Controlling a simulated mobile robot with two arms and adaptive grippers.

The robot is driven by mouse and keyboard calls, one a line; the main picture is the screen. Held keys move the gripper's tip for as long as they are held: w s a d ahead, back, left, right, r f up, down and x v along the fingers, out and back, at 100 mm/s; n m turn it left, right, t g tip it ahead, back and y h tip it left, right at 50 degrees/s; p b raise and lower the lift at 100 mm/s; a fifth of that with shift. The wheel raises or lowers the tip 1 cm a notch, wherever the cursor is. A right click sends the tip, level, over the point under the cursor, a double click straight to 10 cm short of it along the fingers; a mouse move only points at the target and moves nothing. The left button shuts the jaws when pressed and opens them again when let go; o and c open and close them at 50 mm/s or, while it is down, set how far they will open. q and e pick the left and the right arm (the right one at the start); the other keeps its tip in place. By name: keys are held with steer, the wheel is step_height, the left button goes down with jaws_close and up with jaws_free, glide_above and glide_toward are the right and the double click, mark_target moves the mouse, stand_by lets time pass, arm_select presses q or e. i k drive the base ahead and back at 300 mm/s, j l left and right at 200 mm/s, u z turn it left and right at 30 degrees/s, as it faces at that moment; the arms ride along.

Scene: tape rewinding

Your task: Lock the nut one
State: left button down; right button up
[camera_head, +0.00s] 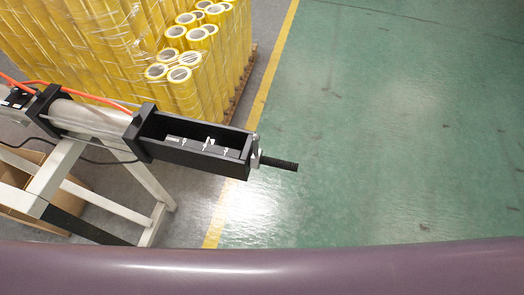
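A dark threaded rod (281,164) sticks out to the right from the end of a black box-shaped bracket (200,158). At the rod's base is a small grey metal piece (256,153), flush against the bracket's end. It is too small to tell whether this is the nut. I cannot make out any other nut in the head view. The rod's outer end is bare and free. Neither of my grippers is in view.
A white frame (150,185) carries the bracket and a pale cylinder (88,115). Yellow tape rolls (183,90) stand stacked behind, and a cardboard box (20,180) is at left. Green floor (400,120) right of the yellow line (262,85) is clear. A rounded mauve surface crosses the bottom.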

mark_target(257, 153)
steer(key=k+l, duration=0.1)
steer(key=l, duration=0.35)
steer(key=k+l+u, duration=0.1)
steer(key=l, duration=0.35)
steer(key=k+l, duration=0.1)
steer(key=l, duration=0.35)
steer(key=k+l+u, duration=0.1)
steer(key=l, duration=0.35)
steer(key=k+l, duration=0.1)
steer(key=l, duration=0.35)
